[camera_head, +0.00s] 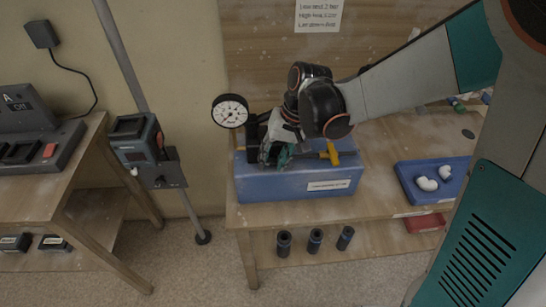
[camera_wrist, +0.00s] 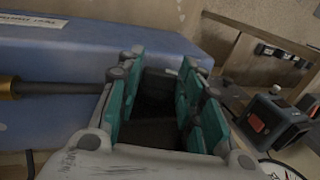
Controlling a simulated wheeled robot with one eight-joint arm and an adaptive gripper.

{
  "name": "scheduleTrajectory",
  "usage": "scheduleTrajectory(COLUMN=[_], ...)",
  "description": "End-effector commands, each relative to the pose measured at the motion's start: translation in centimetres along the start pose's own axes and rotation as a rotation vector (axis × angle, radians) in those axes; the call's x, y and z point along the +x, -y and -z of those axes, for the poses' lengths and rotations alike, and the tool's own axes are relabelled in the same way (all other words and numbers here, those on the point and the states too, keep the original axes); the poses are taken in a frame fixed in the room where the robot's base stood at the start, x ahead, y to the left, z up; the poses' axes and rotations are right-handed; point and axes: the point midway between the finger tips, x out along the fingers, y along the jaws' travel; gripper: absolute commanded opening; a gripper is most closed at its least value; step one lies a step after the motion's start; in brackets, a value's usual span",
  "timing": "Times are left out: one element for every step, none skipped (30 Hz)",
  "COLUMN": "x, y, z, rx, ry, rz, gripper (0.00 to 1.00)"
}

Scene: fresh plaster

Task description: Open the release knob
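A blue box-shaped unit (camera_head: 300,183) with a white label stands on the wooden bench; its blue side also fills the upper left of the wrist view (camera_wrist: 60,60). A round white gauge (camera_head: 230,111) is at its left. A yellow handle (camera_head: 332,153) shows right of my gripper, and a dark rod with a brass-coloured part (camera_wrist: 10,88) enters at the wrist view's left edge. My gripper (camera_head: 275,155) is over the unit's left front. In the wrist view my gripper (camera_wrist: 158,95) has its green-padded fingers apart.
A blue tray (camera_head: 408,194) with white fittings and a red tray (camera_head: 426,223) are at the right. Several dark cylinders (camera_head: 315,240) stand on the lower shelf. A grey device (camera_head: 135,138) is mounted on a pole at the left, beside another bench (camera_head: 50,172).

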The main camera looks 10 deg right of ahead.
Motion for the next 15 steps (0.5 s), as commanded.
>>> scheduleTrajectory(x=[0.02, 0.02, 0.02, 0.01, 0.01, 0.01, 0.01, 0.0, 0.0, 0.0, -0.01, -0.07, -0.16, -0.3, -0.59], y=[-0.02, -0.02, -0.02, -0.02, -0.02, -0.02, -0.01, -0.01, -0.01, -0.01, -0.01, -0.01, -0.01, -0.01, -0.01], z=[-0.01, -0.01, 0.0, 0.0, 0.0, 0.0, 0.0, 0.0, 0.0, 0.01, 0.01, 0.01, 0.01, 0.02, 0.04], rx=[0.0, 0.0, 0.0, 0.0, 0.0, 0.0, 0.0, 0.0, 0.0, 0.0, 0.0, 0.0, 0.0, 0.0, 0.0], ry=[0.0, 0.0, 0.0, 0.0, 0.0, 0.0, 0.0, 0.0, 0.0, 0.0, 0.0, 0.0, 0.0, 0.0, 0.0], rz=[0.0, 0.0, 0.0, 0.0, 0.0, 0.001, 0.001, 0.001, 0.001, 0.001, 0.001, 0.001, 0.001, 0.001, 0.001], gripper=[0.45, 0.52, 0.52, 0.52, 0.52, 0.52, 0.52, 0.52, 0.52, 0.52, 0.52, 0.52, 0.52, 0.52, 0.52])
